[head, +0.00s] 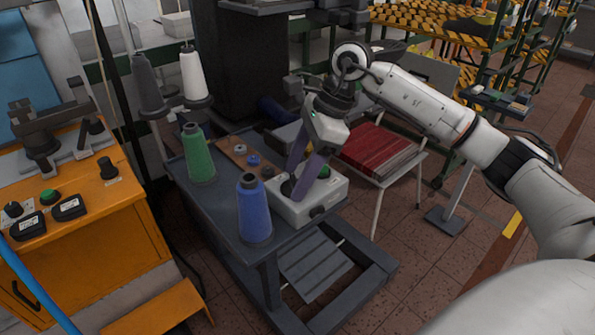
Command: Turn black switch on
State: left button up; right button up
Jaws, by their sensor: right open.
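A white control box (312,206) sits at the right edge of the dark grey table. My left gripper is out of view.
A blue thread cone (254,210) and a green one (197,155) stand on the table (218,212) left of the box. A chair with red fabric (378,150) is behind right. An orange cabinet (85,250) with black controls (69,207) is at the left.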

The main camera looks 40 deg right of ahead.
jog(key=c, duration=1.1)
jog(key=shift+o, duration=0.2)
